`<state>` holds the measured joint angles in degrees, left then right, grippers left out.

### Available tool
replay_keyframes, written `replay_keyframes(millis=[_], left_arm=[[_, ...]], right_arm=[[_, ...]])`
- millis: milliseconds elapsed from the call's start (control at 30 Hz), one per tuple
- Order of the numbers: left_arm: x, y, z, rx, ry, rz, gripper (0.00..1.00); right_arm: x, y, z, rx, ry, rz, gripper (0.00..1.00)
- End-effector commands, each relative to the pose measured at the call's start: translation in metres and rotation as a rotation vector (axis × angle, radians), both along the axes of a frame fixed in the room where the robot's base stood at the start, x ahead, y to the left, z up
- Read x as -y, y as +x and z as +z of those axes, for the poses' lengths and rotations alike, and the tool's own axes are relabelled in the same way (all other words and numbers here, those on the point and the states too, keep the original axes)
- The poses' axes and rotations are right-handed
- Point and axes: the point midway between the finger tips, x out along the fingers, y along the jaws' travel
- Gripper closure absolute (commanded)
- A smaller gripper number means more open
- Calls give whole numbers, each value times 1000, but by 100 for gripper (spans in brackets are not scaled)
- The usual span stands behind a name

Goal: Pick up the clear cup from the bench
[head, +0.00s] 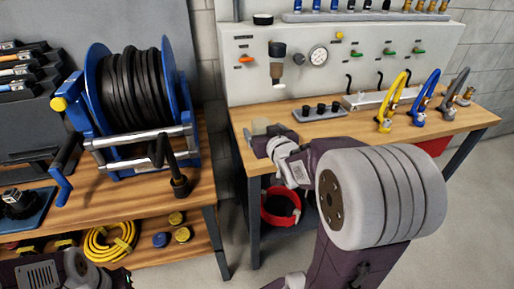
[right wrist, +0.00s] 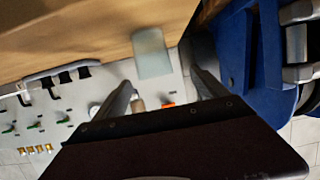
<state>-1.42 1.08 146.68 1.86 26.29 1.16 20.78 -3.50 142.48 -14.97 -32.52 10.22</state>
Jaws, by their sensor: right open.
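The clear cup (right wrist: 150,52) is a pale, see-through shape at the edge of the wooden bench in the right wrist view. In the head view it shows as a small pale shape (head: 261,125) near the bench's left front corner, partly hidden by my right gripper (head: 266,148). In the right wrist view the fingers of that gripper (right wrist: 163,80) are spread apart with nothing between them. The cup lies just beyond the fingertips, roughly in line with the gap. My left gripper does not show; only part of my left arm is at the bottom left of the head view.
The wooden bench (head: 350,126) carries a small tray with dark fittings (head: 320,112) right of the cup, and yellow, blue and grey hoses further right. A grey panel (head: 345,60) stands behind. A blue hose reel (head: 130,95) stands on the left-hand table. A red bucket (head: 281,207) is below.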

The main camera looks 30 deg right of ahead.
Motion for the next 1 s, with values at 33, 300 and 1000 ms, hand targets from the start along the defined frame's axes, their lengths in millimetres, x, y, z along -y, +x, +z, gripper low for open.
replay_keyframes(millis=[33,300,1000], left_arm=[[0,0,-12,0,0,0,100],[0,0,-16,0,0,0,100],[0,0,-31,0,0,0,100]], right_arm=[[3,-1,-11,1,-1,-8,17],[9,3,-17,-1,1,-19,17],[27,82,-40,-1,0,-19,17]])
